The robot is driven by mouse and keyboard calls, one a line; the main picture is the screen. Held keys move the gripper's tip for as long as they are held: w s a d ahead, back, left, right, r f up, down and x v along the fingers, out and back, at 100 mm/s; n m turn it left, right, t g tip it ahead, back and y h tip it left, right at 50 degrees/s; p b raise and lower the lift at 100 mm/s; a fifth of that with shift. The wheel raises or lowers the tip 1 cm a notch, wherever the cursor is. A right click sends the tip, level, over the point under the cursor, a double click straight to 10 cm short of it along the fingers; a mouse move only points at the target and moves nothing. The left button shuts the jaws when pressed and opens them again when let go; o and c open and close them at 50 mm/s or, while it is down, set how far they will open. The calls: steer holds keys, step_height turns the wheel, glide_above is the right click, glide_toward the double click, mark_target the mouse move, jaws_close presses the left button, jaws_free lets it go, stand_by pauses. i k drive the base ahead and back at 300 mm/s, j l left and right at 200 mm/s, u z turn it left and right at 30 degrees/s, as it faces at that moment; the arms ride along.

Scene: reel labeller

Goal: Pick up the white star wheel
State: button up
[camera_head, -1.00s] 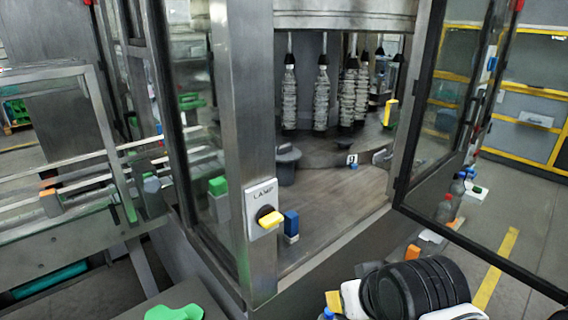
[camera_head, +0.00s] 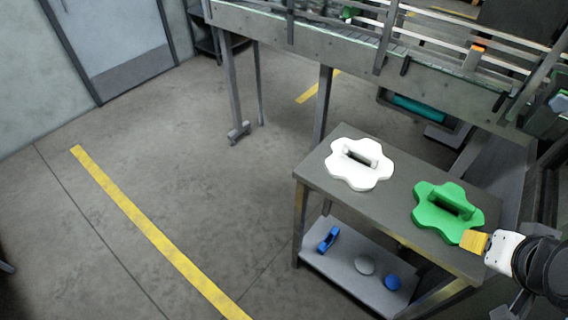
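The white star wheel (camera_head: 345,174) lies flat at the far left end of a grey side table (camera_head: 318,168). It is a lobed disc with a raised handle bar on top, and nothing touches it. A green star wheel (camera_head: 428,214) of the same kind lies flat to its right on the same table. Part of my arm, black and white with a yellow piece, shows at the right edge, close to the green wheel.
The table's lower shelf (camera_head: 335,265) holds a blue clamp-like part (camera_head: 328,239), a grey round piece (camera_head: 364,265) and a blue round piece (camera_head: 392,282). A conveyor (camera_head: 345,52) runs behind the table. The floor to the left is clear, with a yellow line (camera_head: 150,230).

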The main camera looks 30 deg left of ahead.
mark_target(339, 165)
steer(key=u, duration=0.7)
steer(key=i+u, duration=0.2)
steer(key=i, duration=0.25)
steer(key=i+l+u, duration=0.2)
steer(key=i, duration=0.2)
